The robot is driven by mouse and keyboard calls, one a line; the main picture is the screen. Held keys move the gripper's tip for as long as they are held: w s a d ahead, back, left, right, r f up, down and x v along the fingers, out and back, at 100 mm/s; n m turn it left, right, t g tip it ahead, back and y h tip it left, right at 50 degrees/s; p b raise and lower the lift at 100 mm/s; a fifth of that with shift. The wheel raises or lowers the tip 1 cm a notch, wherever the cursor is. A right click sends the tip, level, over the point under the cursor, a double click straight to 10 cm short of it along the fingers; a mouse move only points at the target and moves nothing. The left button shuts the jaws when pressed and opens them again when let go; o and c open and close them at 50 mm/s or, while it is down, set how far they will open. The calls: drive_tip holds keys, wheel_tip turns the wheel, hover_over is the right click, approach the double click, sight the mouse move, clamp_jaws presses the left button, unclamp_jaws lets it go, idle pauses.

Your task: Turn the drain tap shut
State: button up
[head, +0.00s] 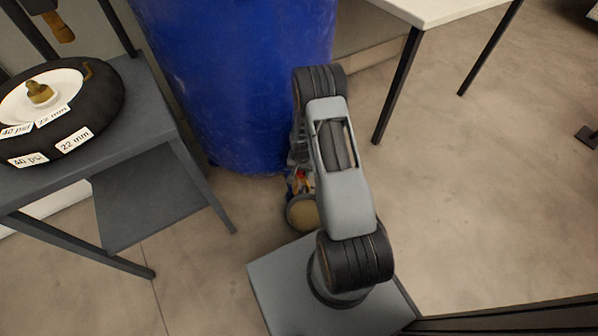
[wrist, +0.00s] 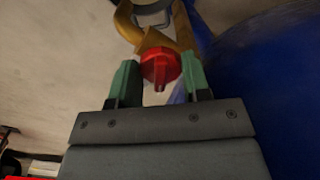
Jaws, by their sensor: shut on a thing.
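The drain tap's red handle (wrist: 160,66) shows in the wrist view between the two green fingertips of my gripper (wrist: 158,84). My gripper is shut on this red handle. The brass-coloured tap body (wrist: 135,28) lies just beyond it. The blue drum (wrist: 262,75) is close on the right in the wrist view. In the head view the drum (head: 235,80) stands upright, and a bit of the red handle (head: 300,175) shows low beside it. My arm hides most of the tap and my gripper there.
A round tan object (head: 303,213) is on the floor below the tap. A dark grey table (head: 150,110) at the left bears a black disc (head: 100,95) with labels. A white-topped table (head: 440,8) stands at the upper right. The floor on the right is mostly clear.

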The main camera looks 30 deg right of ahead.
drive_tip(key=shift+w+d+r, duration=0.15)
drive_tip(key=shift+w+d, duration=0.1)
idle(0.3)
drive_tip(key=o, duration=0.7)
drive_tip(key=shift+s, duration=0.1)
drive_tip(key=shift+o, duration=1.2)
drive_tip(key=shift+a, duration=0.2)
wheel_tip(320, 180, up, 14)
drive_tip(key=p, duration=0.4)
drive_tip(key=shift+p, duration=0.4)
